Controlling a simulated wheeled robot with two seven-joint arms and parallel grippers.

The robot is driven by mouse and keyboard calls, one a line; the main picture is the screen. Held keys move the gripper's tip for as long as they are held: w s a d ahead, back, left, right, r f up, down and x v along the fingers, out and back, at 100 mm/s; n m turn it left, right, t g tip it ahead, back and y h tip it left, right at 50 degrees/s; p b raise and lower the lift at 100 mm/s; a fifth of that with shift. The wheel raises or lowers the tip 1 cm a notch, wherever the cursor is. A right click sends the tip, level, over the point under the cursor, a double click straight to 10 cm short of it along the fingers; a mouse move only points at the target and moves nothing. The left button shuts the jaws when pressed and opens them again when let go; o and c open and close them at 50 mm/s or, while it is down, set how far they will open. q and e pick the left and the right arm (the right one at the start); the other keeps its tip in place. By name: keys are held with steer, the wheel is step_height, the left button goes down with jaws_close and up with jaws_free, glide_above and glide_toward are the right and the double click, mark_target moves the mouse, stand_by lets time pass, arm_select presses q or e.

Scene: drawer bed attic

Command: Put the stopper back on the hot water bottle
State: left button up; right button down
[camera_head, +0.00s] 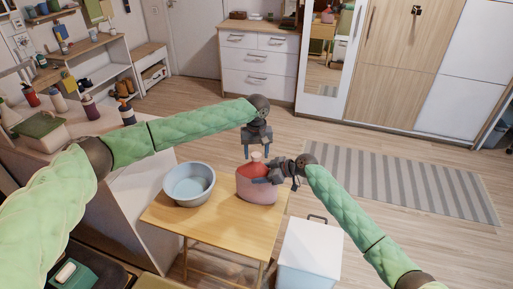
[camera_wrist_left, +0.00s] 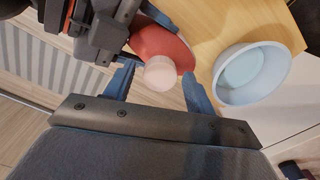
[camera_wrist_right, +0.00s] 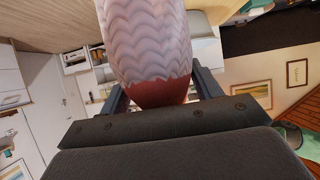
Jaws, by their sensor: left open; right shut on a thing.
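The hot water bottle (camera_head: 257,187) is upright on the wooden table, with a red top and a pinkish knit cover. My right gripper (camera_head: 270,173) is shut on its upper part from the right; the right wrist view shows the red part (camera_wrist_right: 165,93) between the fingers, below the cover in that picture. A pale pink, round piece that looks like the stopper (camera_wrist_left: 160,73) is at the bottle's mouth; I cannot tell how firmly it sits. My left gripper (camera_head: 256,152) points down from above, open, its fingers on either side of this piece with visible gaps.
A light blue basin (camera_head: 189,184) stands on the wooden table (camera_head: 207,222) left of the bottle. A white lidded bin (camera_head: 308,255) stands on the floor to the right of the table. A shelf unit with bottles is at left.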

arm_select(q)
steer(key=c, duration=1)
steer(key=m, duration=0.5)
steer(key=shift+f, duration=0.1)
steer(key=shift+c, duration=0.2)
steer(key=m, duration=1.3)
steer(key=o, duration=1.2)
steer(key=shift+c, duration=0.2)
step_height(320, 180, up, 12)
